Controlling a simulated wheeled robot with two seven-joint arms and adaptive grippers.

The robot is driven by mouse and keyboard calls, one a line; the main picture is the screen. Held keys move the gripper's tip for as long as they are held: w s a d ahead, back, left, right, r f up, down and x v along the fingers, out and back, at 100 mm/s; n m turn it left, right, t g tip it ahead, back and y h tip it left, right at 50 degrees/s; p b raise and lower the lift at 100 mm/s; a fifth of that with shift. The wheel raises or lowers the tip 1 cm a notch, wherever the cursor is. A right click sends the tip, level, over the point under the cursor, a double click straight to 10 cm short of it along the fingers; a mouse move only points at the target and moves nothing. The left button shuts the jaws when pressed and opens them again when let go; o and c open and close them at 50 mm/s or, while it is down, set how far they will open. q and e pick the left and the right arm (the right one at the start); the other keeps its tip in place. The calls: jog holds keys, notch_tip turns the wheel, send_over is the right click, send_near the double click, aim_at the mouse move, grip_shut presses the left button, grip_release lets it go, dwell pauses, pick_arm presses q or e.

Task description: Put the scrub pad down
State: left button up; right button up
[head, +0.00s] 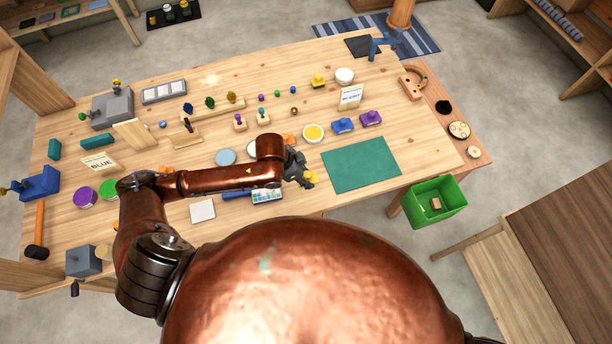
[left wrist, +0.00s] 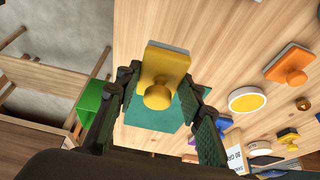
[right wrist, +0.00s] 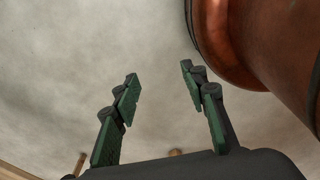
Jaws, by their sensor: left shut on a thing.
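A yellow scrub pad with a round knob and a grey layer beneath shows in the left wrist view (left wrist: 168,62), between the fingers. My left gripper (left wrist: 163,84) is shut on it. In the head view my left gripper (head: 301,172) is near the table's front edge, just left of the green mat (head: 362,165), with a bit of the yellow pad (head: 312,177) showing past the fingers. The gap between pad and table cannot be told exactly. My right gripper (right wrist: 160,78) is open and empty over the floor.
The wooden table (head: 300,55) carries many small items. An orange knobbed pad (left wrist: 290,64), a blue one (head: 343,125), a purple one (head: 370,118) and a yellow round dish (head: 313,132) lie behind the gripper. The green mat is bare. A green bin (head: 450,192) stands at the right.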

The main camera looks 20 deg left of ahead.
aim_at(306, 174)
pick_arm(q)
jog(key=w+f, duration=0.2)
jog(key=f, duration=0.1)
jog(key=w+f, duration=0.1)
jog(key=shift+w+a+f, duration=0.1)
jog(key=shift+a+f, duration=0.1)
jog(key=shift+a, duration=0.2)
jog(key=shift+w+f, duration=0.4)
jog(key=shift+f, duration=0.05)
notch_tip(306, 174, down, 3)
jog(key=shift+w+a, duration=0.15)
jog(key=shift+f, duration=0.2)
pick_arm(e)
jog(key=shift+w+a, duration=0.15)
jog(key=shift+w, duration=0.45)
pick_arm(q)
jog(key=shift+f, duration=0.15)
jog(key=o, duration=1)
pick_arm(e)
jog(key=shift+s, duration=0.1)
